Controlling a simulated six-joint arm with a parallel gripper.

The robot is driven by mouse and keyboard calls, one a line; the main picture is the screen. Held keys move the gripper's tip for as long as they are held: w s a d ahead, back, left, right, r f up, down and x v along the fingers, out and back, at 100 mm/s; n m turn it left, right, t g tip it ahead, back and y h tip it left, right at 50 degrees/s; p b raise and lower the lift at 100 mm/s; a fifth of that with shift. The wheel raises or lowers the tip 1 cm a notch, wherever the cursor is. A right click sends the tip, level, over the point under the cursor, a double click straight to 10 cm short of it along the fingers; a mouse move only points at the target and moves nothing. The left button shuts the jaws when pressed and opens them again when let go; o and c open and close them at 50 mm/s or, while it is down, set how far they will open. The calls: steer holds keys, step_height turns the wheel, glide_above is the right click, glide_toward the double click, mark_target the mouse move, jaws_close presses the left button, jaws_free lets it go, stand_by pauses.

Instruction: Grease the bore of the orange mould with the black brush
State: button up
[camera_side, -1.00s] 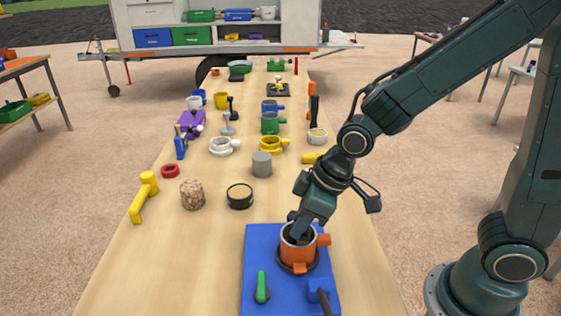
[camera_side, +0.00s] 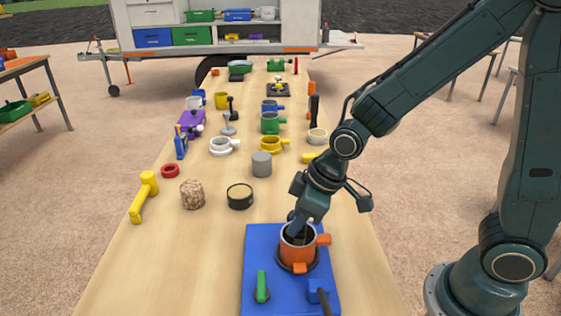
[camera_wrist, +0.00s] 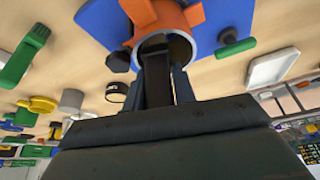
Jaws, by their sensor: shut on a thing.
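The orange mould (camera_side: 298,248) stands upright in a dark ring on the blue base plate (camera_side: 262,239), at the front of the table. Its open bore faces up. My gripper (camera_side: 297,226) is over the mould, tilted, with its fingers at the rim. In the wrist view the fingers (camera_wrist: 166,84) are shut on the dark handle of the black brush (camera_wrist: 156,72), which reaches into the mould's bore (camera_wrist: 178,44). The brush's lower end is hidden inside the mould. I cannot tell whether it touches the bore wall.
A green-handled clamp (camera_side: 262,287) and a blue block with a dark lever (camera_side: 319,291) stand on the plate beside the mould. A round dark tin (camera_side: 240,196), a soil sample (camera_side: 192,194) and a yellow mallet (camera_side: 144,196) lie further left. Bare table surrounds the plate's left side.

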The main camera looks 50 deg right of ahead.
steer(key=shift+w+a+r, duration=0.2)
steer(key=shift+w+r, duration=0.05)
steer(key=shift+r, duration=0.25)
steer(key=shift+w+a+r, duration=0.2)
steer(key=shift+r, duration=0.25)
steer(key=shift+s+a+f, duration=0.3)
steer(key=shift+s+f, duration=0.1)
steer(key=shift+f, duration=0.25)
steer(key=shift+s+a+f, duration=0.3)
steer(key=shift+s+f, duration=0.05)
steer(key=shift+f, duration=0.25)
steer(key=shift+v, duration=1.35)
steer(key=shift+d+f, duration=0.2)
steer(key=shift+d, duration=0.05)
steer(key=shift+w+d+f, duration=0.3)
steer(key=shift+f, duration=0.2)
steer(key=shift+w+d+f, duration=0.3)
steer(key=shift+f, duration=0.15)
